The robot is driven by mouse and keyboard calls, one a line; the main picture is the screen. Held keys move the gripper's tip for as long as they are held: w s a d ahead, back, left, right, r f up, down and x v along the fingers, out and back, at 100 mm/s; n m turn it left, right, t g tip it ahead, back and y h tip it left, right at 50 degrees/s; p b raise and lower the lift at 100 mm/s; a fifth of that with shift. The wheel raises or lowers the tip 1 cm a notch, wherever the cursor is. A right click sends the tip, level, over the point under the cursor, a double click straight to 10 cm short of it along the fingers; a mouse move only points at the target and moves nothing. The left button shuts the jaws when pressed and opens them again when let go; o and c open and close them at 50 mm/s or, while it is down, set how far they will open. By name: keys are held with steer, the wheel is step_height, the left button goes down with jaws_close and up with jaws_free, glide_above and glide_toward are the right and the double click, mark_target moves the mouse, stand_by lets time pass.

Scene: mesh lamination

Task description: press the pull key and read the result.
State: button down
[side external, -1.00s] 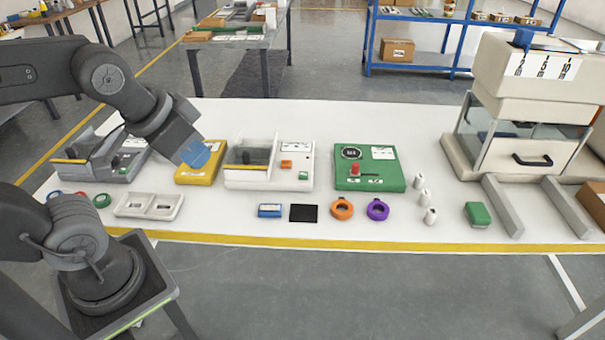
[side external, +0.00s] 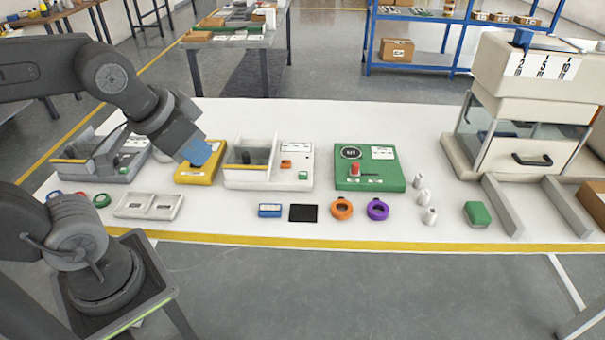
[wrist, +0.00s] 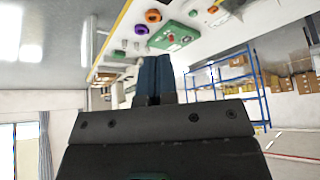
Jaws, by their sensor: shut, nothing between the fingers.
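My gripper (side external: 203,155) is shut and empty, with its blue fingertips over the yellow device (side external: 186,176). Whether it touches that device cannot be told. In the wrist view my two dark blue fingers (wrist: 153,76) lie together. The white device (side external: 262,182) to the right has a small orange key (side external: 286,164) and a small green patch. The grey device (side external: 92,168) at the left also has a green patch. The green device (side external: 368,183) has a red knob (side external: 355,169) and a round dark dial (side external: 351,153). No key or readout is legible as the pull key.
A large cream machine (side external: 520,70) with a glass front stands at the right. Orange (side external: 342,201) and purple (side external: 378,202) rings, white cylinders (side external: 418,181), a green block (side external: 478,213) and a white two-pocket tray (side external: 121,212) lie along the front. The white table is clear behind the green device.

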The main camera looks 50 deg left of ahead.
steer(key=w+a+m+t+y, duration=0.1)
steer(key=w+a+y, duration=0.15)
steer(key=w, duration=0.35)
steer(key=w+a+t+y, duration=0.1)
steer(key=w+a, duration=0.3)
steer(key=w, duration=0.2)
steer(key=m+t+h, duration=0.1)
steer(key=m+h, duration=0.4)
steer(key=m, duration=0.5)
glide_above(303, 175)
step_height(303, 175, down, 16)
steer(key=shift+f, duration=0.1)
steer(key=shift+f, duration=0.1)
steer(key=shift+f, duration=4.3)
